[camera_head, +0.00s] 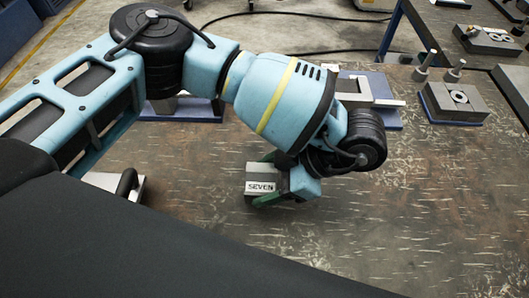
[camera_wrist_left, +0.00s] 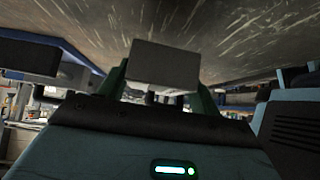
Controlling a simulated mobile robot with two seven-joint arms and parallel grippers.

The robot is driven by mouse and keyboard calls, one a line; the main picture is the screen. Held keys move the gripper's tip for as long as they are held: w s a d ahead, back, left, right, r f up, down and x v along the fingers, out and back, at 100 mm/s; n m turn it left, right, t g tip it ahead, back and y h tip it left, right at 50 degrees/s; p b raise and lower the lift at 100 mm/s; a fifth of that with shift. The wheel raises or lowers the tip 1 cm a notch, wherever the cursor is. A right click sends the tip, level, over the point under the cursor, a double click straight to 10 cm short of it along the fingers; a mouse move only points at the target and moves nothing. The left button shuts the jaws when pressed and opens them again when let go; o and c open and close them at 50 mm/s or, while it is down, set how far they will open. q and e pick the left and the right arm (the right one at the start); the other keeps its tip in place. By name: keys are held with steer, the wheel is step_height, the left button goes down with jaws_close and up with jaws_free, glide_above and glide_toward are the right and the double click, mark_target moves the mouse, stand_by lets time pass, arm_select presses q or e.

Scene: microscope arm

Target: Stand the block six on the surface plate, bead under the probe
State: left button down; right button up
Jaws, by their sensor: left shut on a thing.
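My left gripper (camera_head: 268,181), with green fingers, is shut on a small grey block labelled SEVEN (camera_head: 261,187). The white label faces the head camera. The block also shows as a plain grey face between the fingers in the left wrist view (camera_wrist_left: 165,64). It is over the bare middle of the dark table; I cannot tell whether it touches the top. I see no block marked six, and cannot make out a bead or a probe. A fixture with a pale frame (camera_head: 383,101) on a blue base is partly hidden behind my left arm. My right gripper is out of view.
The scratched table (camera_head: 400,220) is clear at the centre, front and right. A grey block with a white ring (camera_head: 459,97) and two upright pegs stand at the back right. A pale object with a black handle (camera_head: 127,183) is at the left. A cable lies on the floor behind.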

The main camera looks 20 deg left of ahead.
arm_select(q)
steer(key=shift+s+d+r, duration=0.1)
steer(key=shift+s+d, duration=0.3)
steer(key=shift+s, duration=0.5)
steer(key=shift+s+d+r, duration=0.15)
steer(key=shift+s+d, duration=0.2)
steer(key=shift+s, duration=0.55)
steer(key=shift+s+d+r, duration=0.1)
steer(key=shift+s+d, duration=0.3)
steer(key=shift+s, duration=0.5)
steer(key=shift+w+a+f+m+t, duration=0.1)
steer(key=shift+w+a+m+t, duration=0.15)
steer(key=shift+w+m+t, duration=0.2)
steer(key=w+m+t, duration=0.1)
steer(key=m, duration=0.1)
steer(key=w+a+m+t, duration=0.1)
steer(key=w+m+t, duration=0.1)
steer(key=m, duration=0.1)
steer(key=w+m+t, duration=0.2)
steer(key=shift+w+a+r+m+t+h, duration=0.15)
steer(key=shift+a+r+m+t+h, duration=0.1)
steer(key=shift+r+h, duration=0.1)
steer(key=w+d+r+m+t+h, duration=0.1)
steer(key=w+r+m+t+h, duration=0.2)
steer(key=r+m+t+h, duration=0.2)
steer(key=m+h, duration=0.3)
steer(key=m, duration=0.4)
steer(key=shift+w+d+r+m, duration=0.2)
steer(key=shift+d+r+m, duration=0.15)
steer(key=shift+r+m, duration=0.05)
